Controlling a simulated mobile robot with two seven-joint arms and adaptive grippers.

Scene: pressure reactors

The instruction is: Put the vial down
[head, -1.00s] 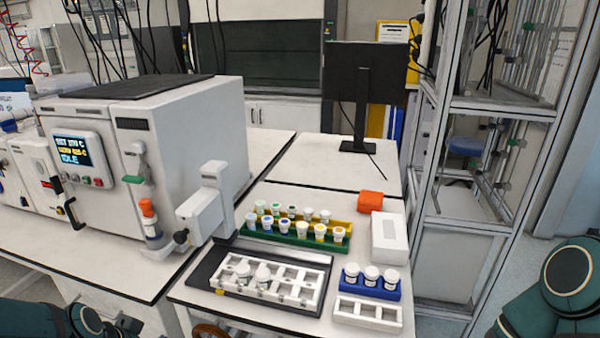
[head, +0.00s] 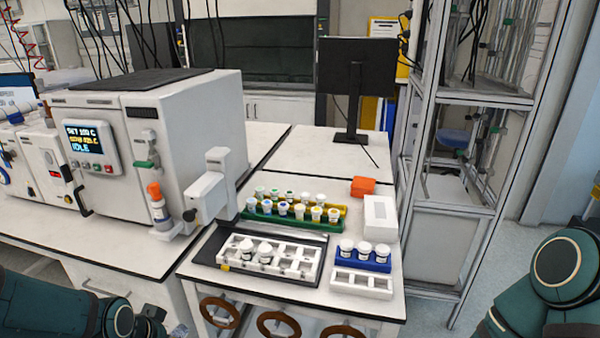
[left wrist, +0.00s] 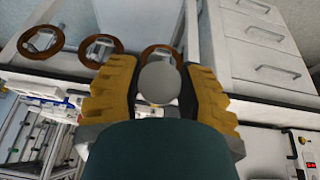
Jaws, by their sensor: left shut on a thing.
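In the left wrist view, my left gripper (left wrist: 160,90) has its two yellow-padded fingers closed around a vial (left wrist: 159,82), seen end-on as a pale grey round top. The vial's body is hidden behind that top. In the head view my left arm is at the lower left. The right gripper is out of view; only my right arm shows at the lower right. On the table, a white rack (head: 304,256) on a dark plate holds two white-capped vials (head: 256,250) at its left, with open slots to the right.
A green rack (head: 290,221) and a yellow rack behind hold several vials. A blue rack (head: 362,265) holds three vials beside an empty white rack (head: 362,284). A white arm-like device (head: 211,188) stands left of the racks. Round brown handles (head: 277,324) line the table's front.

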